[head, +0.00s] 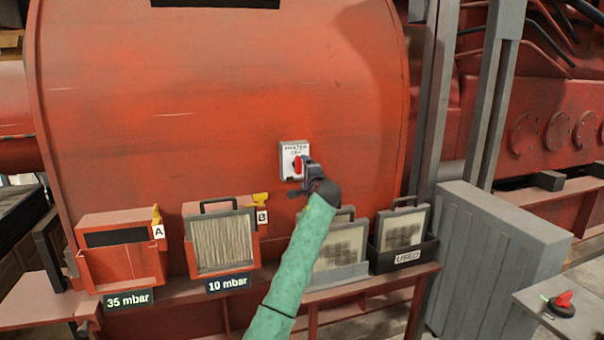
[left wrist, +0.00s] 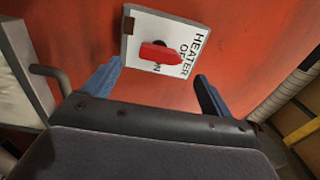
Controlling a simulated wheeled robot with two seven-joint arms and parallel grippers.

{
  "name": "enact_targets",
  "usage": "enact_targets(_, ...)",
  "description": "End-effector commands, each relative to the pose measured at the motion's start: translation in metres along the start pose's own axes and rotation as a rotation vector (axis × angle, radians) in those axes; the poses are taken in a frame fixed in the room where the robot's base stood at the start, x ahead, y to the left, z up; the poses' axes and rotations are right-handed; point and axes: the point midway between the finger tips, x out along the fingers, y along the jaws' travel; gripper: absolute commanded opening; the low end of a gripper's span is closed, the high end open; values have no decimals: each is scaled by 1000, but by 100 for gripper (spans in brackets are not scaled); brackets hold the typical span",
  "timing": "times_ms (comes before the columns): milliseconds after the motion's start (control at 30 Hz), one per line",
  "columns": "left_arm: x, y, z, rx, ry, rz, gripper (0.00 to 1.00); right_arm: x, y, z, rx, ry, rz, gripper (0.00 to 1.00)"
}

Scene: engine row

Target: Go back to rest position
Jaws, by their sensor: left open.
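The heater switch is a white plate (head: 288,150) on the red casing, lettered HEATER, with a red knob (head: 298,165) that stands roughly upright in the head view. In the left wrist view the knob (left wrist: 158,53) shows ahead of and between the two fingers, with OFF and ON lettering partly hidden by it. My left gripper (head: 303,182) is open and empty, right at the switch in the head view, covering the plate's lower right. Its blue fingers (left wrist: 155,85) spread either side of the plate; I cannot tell whether they touch it. My right gripper is out of view.
Below stand a red holder marked A (head: 122,262), a filter (head: 222,242) over the 10 mbar label, another filter (head: 340,247) behind my arm, and a USED bin (head: 404,254). Grey posts (head: 432,100) and a grey cabinet (head: 490,262) are right. A red knob (head: 563,300) sits lower right.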

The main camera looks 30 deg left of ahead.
Motion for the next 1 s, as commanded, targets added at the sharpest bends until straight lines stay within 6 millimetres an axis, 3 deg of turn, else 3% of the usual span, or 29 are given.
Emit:
enact_targets(200, -12, 1, 0, -1, 0, 1, 85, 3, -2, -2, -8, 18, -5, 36)
enact_targets(733, -12, 0, 0, -6, 0, 1, 85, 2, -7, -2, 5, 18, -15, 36)
enact_targets(1000, -12, 10, 5, -170, -29, 47, 85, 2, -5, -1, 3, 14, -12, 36)
